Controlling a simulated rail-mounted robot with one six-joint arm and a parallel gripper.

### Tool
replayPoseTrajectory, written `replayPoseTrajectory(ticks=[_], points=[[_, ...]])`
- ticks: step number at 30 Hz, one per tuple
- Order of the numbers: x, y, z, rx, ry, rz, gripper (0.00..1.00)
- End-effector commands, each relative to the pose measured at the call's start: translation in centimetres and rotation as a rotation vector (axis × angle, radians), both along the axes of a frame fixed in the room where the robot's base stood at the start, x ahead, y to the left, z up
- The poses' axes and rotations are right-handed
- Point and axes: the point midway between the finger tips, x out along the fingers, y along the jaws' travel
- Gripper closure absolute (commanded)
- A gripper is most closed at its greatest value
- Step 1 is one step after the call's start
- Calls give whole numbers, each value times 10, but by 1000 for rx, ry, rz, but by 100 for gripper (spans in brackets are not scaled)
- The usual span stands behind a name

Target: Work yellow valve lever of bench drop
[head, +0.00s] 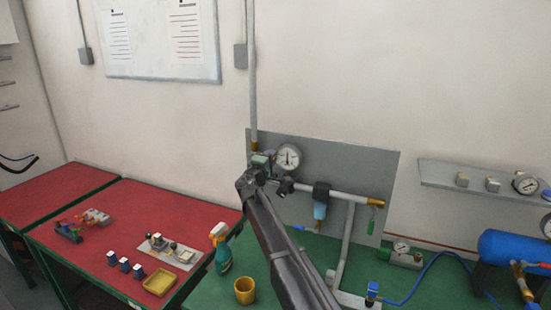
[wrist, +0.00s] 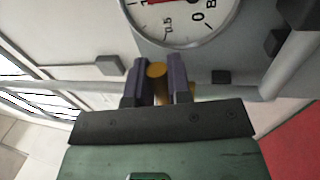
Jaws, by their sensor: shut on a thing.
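In the wrist view, the two dark fingers of my gripper (wrist: 159,76) stand on both sides of the yellow valve lever (wrist: 157,70). They are shut on it, and its rounded yellow end shows between the fingertips. In the head view, my gripper (head: 263,160) is at the bench drop, by the lower end of the vertical pipe (head: 252,80) and just left of a round pressure gauge (head: 288,158). My arm and gripper hide the lever there. A brass fitting (head: 254,146) shows on the pipe just above my gripper.
The gauge face (wrist: 182,12) is close beyond my fingers in the wrist view. A filter bowl (head: 320,205) and horizontal pipe (head: 352,198) are right of my gripper. A spray bottle (head: 220,250) and yellow cup (head: 245,290) stand on the green bench below.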

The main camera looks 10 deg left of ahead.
Motion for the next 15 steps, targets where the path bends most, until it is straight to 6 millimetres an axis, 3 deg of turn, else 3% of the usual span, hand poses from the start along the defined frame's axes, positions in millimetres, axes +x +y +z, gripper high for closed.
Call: replayPoseTrajectory(ticks=[5, 6, 10, 15], points=[[-1, -1, -1, 4, 1, 0, 100], [-1, -1, -1, 4, 1, 0, 79], [-1, -1, -1, 3, 1, 0, 59], [0, -1, -1, 2, 1, -1, 57]])
